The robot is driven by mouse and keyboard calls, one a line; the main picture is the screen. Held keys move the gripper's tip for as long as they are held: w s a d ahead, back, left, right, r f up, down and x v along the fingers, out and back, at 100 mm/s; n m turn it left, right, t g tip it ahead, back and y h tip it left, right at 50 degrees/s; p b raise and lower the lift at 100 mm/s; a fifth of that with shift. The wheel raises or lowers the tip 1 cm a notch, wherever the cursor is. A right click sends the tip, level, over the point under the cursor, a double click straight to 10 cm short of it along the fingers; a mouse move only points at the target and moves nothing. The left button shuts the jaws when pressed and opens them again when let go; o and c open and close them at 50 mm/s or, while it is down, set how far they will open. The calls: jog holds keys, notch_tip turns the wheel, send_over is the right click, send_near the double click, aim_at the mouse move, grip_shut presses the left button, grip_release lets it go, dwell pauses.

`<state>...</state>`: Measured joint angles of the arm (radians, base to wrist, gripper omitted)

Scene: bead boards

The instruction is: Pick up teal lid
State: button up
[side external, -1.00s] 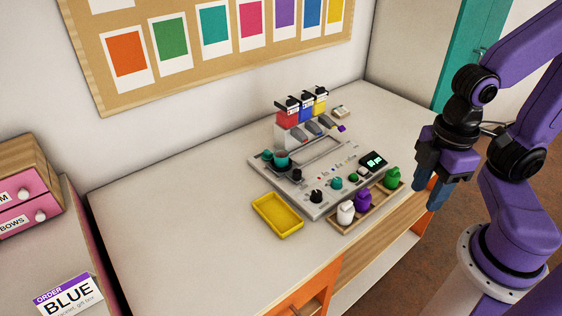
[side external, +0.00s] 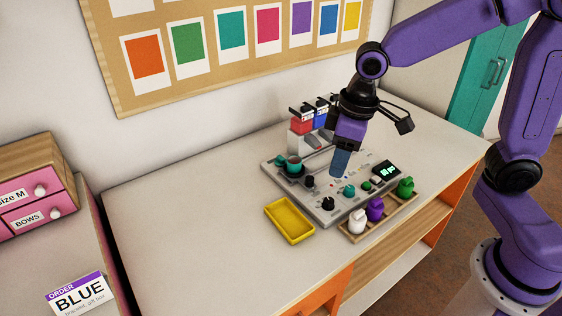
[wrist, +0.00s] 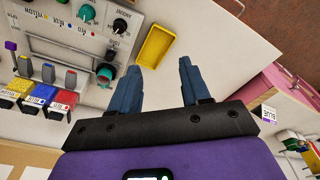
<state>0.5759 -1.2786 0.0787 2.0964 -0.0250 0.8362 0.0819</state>
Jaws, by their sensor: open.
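A small flat teal piece, which looks like the teal lid (side external: 279,161), sits at the back left end of the grey board (side external: 322,213) in the side view. A teal round cup (side external: 294,164) stands right beside it. In the wrist view a teal round part (wrist: 104,72) shows at this end of the board, but I cannot tell lid from cup there. My gripper (side external: 340,164) is above the middle of the board, to the right of the lid. In the wrist view its two fingers (wrist: 160,66) are wide apart with nothing between them.
Red, blue and yellow dispensers (side external: 316,113) stand at the back of the board. A yellow tray (side external: 289,221) lies in front left. A wooden rack (side external: 384,220) with white, purple and green bottles is at the front right. The table's left side is clear.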

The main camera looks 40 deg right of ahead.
jog(key=w+d+f+m+t, duration=0.15)
jog(key=w+m, duration=0.25)
jog(key=w, duration=1.2)
jog(key=m, duration=0.3)
send_near(280, 157)
jog(key=shift+h, duration=0.4)
jog(key=x, duration=0.8)
jog(key=shift+s+a+f, duration=0.1)
jog(key=shift+a+f, duration=0.15)
grip_shut()
jog(key=shift+r, duration=1.55)
jog(key=s+r, duration=1)
jog(key=s, duration=0.4)
jog(key=w, duration=0.7)
jog(key=shift+s+x, duration=0.25)
jog(key=shift+x, duration=0.8)
jog(key=shift+s+x, duration=0.2)
jog(key=shift+x, duration=0.85)
jog(key=shift+s+x, duration=0.25)
jog(key=shift+x, duration=0.8)
